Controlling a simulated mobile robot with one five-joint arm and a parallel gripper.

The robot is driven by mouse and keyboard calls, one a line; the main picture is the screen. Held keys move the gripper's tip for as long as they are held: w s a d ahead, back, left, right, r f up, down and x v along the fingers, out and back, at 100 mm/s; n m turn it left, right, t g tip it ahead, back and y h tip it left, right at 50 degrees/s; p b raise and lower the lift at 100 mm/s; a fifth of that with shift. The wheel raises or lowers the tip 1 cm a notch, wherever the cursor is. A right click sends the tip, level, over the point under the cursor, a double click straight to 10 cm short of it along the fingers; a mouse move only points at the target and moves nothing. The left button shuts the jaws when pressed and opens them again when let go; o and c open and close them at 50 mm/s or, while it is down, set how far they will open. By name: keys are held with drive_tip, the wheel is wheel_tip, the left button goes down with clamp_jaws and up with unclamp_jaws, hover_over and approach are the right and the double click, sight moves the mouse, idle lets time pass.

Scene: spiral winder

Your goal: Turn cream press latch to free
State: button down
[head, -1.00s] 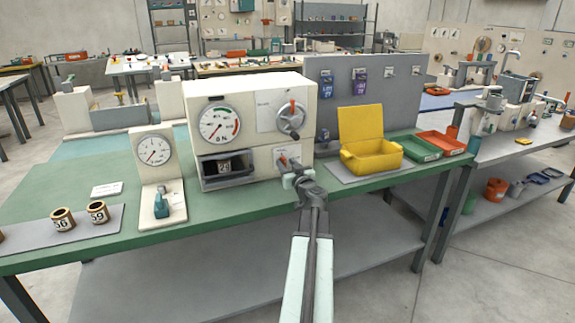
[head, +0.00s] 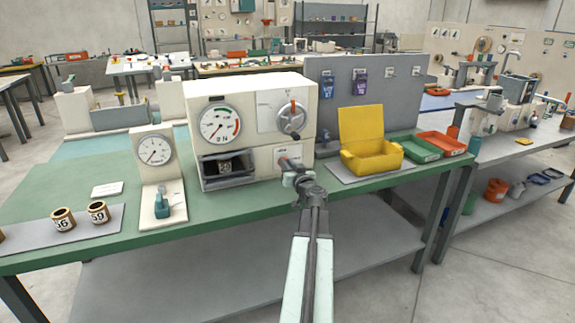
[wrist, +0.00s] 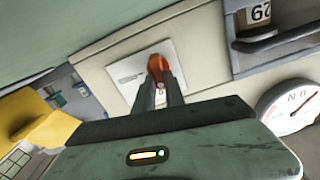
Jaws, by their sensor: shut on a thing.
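The cream press (head: 255,147) stands on the green bench, with a round gauge and a round selector with an orange pointer on its front. Its latch, an orange-red lever on a small white plate, is at the lower right of the front; the wrist view shows the latch (wrist: 158,65) close up. My gripper (head: 289,170) is at this latch. In the wrist view my gripper (wrist: 160,88) has its two dark fingers closed on the lever, which hide its lower part. The plate's markings are too small to read.
A dark recess (head: 228,167) in the press holds a numbered ring. A yellow open box (head: 371,158) stands to the right, with green and red trays beyond. A small gauge stand (head: 155,172) and two numbered rings are on the left.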

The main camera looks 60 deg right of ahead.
drive_tip(key=m, duration=0.4)
drive_tip(key=shift+s+d+f+m, duration=0.15)
drive_tip(key=shift+s+d+m, duration=0.05)
drive_tip(key=shift+s+m, duration=0.1)
drive_tip(key=m, duration=0.3)
drive_tip(key=shift+d+f+m, duration=0.1)
drive_tip(key=shift+f+m, duration=0.05)
drive_tip(key=shift+m, duration=0.15)
drive_tip(key=m, duration=0.2)
drive_tip(key=m+b, duration=0.1)
drive_tip(key=m, duration=0.1)
drive_tip(key=shift+s+d+f, duration=0.1)
drive_tip(key=shift+s+f, duration=0.05)
drive_tip(key=shift+f, duration=0.05)
drive_tip(key=shift+f+m, duration=0.15)
drive_tip(key=shift+m, duration=1.85)
drive_tip(key=c, duration=1.4)
unclamp_jaws()
